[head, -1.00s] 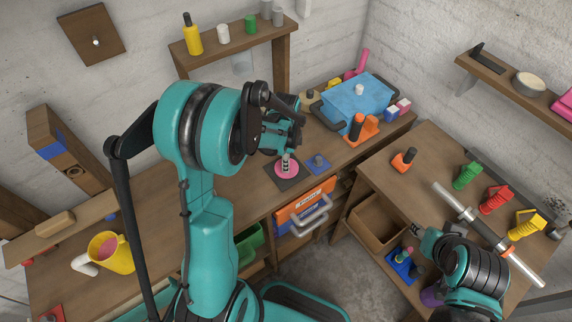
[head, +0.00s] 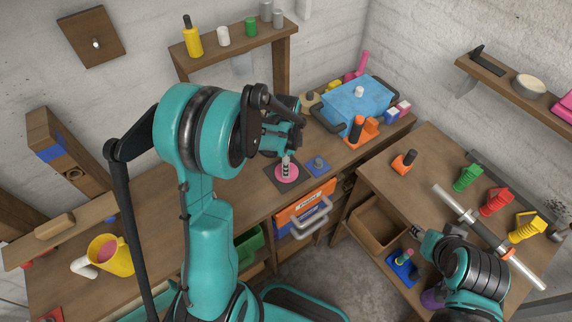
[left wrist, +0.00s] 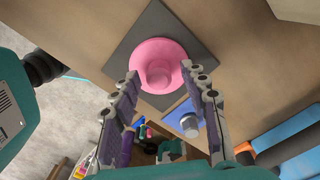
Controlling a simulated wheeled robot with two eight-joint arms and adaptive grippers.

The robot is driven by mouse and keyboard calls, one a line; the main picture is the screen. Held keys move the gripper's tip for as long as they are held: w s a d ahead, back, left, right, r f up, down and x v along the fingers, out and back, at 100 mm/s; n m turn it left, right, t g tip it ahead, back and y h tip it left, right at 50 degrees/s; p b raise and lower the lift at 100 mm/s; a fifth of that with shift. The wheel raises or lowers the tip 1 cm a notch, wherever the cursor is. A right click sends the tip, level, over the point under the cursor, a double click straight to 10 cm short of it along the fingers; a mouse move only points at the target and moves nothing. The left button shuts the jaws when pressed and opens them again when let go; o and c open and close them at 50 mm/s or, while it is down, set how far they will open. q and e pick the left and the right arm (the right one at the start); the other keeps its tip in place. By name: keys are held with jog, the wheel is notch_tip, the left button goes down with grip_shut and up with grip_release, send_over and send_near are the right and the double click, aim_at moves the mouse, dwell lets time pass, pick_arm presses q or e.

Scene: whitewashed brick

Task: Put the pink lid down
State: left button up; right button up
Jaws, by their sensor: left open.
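The pink lid (head: 290,178), a round disc with a knob, lies on a dark grey square mat (head: 271,174) on the long workbench. The lid also shows in the left wrist view (left wrist: 180,52), flat on the mat (left wrist: 122,48), knob toward the camera. My left gripper (head: 285,160) is just above the lid. In the left wrist view its two fingers (left wrist: 160,80) are spread apart on either side of the knob, with gaps visible. My right gripper (head: 416,231) is near the open drawer of the right bench; its fingers are too small to read.
A blue pad with a grey knob (head: 318,163) lies just right of the mat. A blue box (head: 357,100) and an orange block with a black-topped post (head: 360,129) stand further right. A yellow jug (head: 112,254) is at the left. An open drawer (head: 377,224) is at the right bench.

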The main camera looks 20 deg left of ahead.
pick_arm(q)
notch_tip(320, 180, up, 10)
jog(key=p, duration=0.2)
jog(key=s+d+r+n+t, duration=0.3)
jog(key=s+r+n, duration=0.1)
jog(key=s+n, duration=0.2)
jog(key=s+d+r+n+t, duration=0.3)
jog(key=s+r+n+t, duration=0.1)
jog(key=s+n, duration=0.3)
jog(key=shift+s+d+r, duration=0.15)
jog(key=shift+s+r, duration=0.15)
jog(key=shift+s, duration=0.35)
pick_arm(e)
notch_tip(320, 180, up, 3)
jog(key=shift+f, duration=0.1)
